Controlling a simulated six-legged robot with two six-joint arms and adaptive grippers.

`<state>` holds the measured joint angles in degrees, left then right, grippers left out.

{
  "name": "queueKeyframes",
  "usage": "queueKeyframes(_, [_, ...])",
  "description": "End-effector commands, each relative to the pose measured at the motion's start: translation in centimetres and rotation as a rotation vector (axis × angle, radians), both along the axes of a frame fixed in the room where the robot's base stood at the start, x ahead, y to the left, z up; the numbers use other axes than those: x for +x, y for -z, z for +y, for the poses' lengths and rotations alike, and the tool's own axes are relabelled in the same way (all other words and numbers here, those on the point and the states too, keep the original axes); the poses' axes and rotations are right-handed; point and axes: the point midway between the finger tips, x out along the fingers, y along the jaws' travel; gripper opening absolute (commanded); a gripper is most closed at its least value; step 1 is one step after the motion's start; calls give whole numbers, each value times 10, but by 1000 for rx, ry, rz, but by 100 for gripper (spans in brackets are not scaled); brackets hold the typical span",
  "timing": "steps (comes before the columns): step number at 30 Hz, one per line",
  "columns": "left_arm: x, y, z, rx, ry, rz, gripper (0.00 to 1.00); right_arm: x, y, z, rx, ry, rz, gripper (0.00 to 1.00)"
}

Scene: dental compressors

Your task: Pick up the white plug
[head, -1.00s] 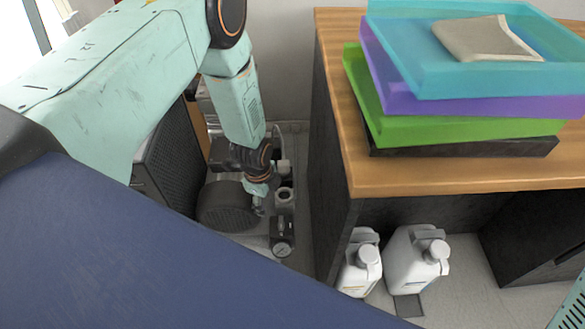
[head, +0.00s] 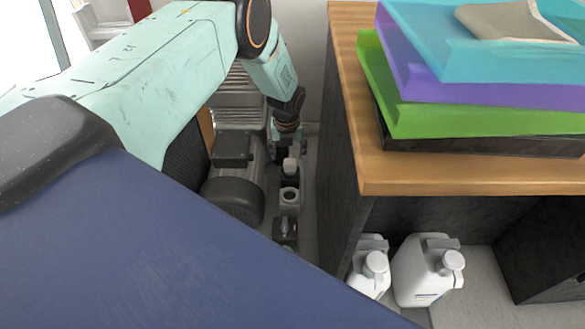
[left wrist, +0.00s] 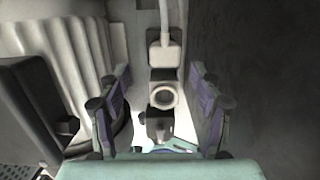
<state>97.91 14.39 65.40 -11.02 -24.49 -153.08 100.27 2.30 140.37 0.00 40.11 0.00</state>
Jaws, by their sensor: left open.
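My left gripper (head: 289,146) is above and behind the white plug in the head view. In the left wrist view my left gripper (left wrist: 160,82) has its fingers spread wide on both sides of the ring, with nothing held. My right gripper is out of sight.
The compressor's dark motor (head: 233,199) lies left of the fittings. A wooden-topped cabinet (head: 450,178) with coloured trays (head: 470,92) stands close on the right. White jugs (head: 427,272) are on the floor below it. The gap between compressor and cabinet is narrow.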

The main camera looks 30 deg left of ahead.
Motion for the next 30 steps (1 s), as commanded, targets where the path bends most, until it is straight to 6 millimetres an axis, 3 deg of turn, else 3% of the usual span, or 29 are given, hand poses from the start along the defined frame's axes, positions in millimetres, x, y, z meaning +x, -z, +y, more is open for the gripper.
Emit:
queueKeyframes(12, [13, 54, -1, 0, 1, 0, 65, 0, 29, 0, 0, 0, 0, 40])
queueKeyframes(22, [16, 58, -2, -1, 2, -2, 65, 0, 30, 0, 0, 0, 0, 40])
queueKeyframes(30, [15, 59, -2, -1, 1, -2, 44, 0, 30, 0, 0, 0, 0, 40])
